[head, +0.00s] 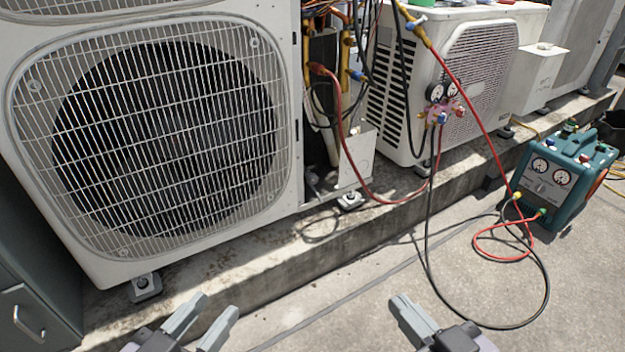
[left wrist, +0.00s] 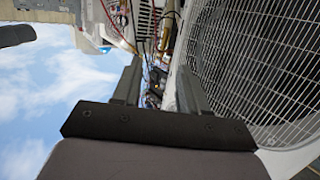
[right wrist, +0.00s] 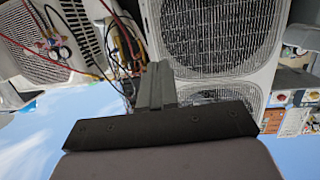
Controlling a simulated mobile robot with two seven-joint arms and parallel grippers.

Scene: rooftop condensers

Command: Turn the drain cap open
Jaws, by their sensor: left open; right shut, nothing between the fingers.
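I cannot pick out a drain cap for certain in any view. The open-sided condenser (head: 302,130) has its pipes and valves (head: 345,75) exposed at its right end in the head view. My left gripper (head: 212,312) is open and empty, low in front of the concrete ledge. Its spread fingers also show in the left wrist view (left wrist: 160,72). My right gripper (head: 404,304) is shut and empty at the bottom of the head view, apart from everything. Its closed fingers also show in the right wrist view (right wrist: 158,70).
A gauge manifold (head: 441,105) hangs before a second condenser (head: 490,50). A teal recovery machine (head: 562,180) stands on the floor at the right. Red hose (head: 470,90) and black hose (head: 428,250) loop across the floor. A grey cabinet (head: 30,300) stands at the left.

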